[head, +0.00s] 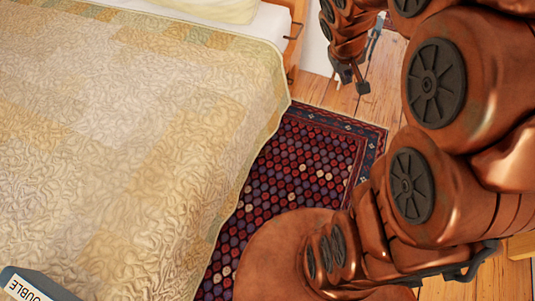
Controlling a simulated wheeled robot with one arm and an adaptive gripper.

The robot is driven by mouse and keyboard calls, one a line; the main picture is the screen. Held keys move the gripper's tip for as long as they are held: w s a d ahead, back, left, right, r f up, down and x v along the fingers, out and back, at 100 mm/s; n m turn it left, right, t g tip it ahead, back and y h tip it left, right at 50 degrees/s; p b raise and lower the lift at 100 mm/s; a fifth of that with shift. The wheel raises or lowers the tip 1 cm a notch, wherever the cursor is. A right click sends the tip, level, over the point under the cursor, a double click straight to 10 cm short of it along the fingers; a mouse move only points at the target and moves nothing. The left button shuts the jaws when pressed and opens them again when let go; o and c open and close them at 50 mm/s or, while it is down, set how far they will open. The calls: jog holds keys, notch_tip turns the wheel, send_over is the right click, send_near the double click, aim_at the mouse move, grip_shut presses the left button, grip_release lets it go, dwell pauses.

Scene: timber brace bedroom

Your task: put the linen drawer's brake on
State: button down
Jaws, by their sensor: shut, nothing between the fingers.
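I cannot make out the linen drawer or its brake in the head view. The bed above the floor is covered by a pale yellow quilt (150,130) that hangs over its side and hides what is below. My gripper (352,80), with dark fingertips, is at the upper right over the wooden floor, beyond the rug. It is shut and holds nothing. My copper arm fills the right side and hides much of the floor there.
A patterned dark red rug (305,165) lies beside the bed. A wooden bed part (295,42) with dark fittings shows at the top. Bare floorboards (385,85) show beyond the rug. A grey object labelled "DOUBLE" (35,286) is at the lower left corner.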

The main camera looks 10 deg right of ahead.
jog(key=w+d+f+n+t+b, duration=0.1)
jog(key=w+d+f+t+b, duration=0.15)
jog(key=w+f, duration=0.45)
jog(key=w+d+f+n+t+b, duration=0.1)
jog(key=w+d+f+b, duration=0.3)
jog(key=w, duration=0.4)
jog(key=w+a+f+n+t+y+b, duration=0.15)
jog(key=w+f+b, duration=0.35)
jog(key=f, duration=0.5)
jog(key=w+f+n+t+y+b, duration=0.1)
jog(key=w+f+n+b, duration=0.15)
jog(key=w+f, duration=0.6)
jog(key=s+a+f+n+y+b, duration=0.1)
jog(key=a+f+y+b, duration=0.2)
jog(key=f, duration=0.9)
jog(key=s+a+f+n+g+y+b, duration=0.1)
jog(key=a+f+y+b, duration=0.3)
jog(key=f, duration=0.7)
jog(key=s+a+f+n+y+b, duration=0.2)
jog(key=a+f+b, duration=0.4)
jog(key=f, duration=0.6)
jog(key=shift+s+a+f+g+y, duration=0.35)
jog(key=shift+s+a+y, duration=0.3)
jog(key=shift+y, duration=0.4)
jog(key=shift+b, duration=0.3)
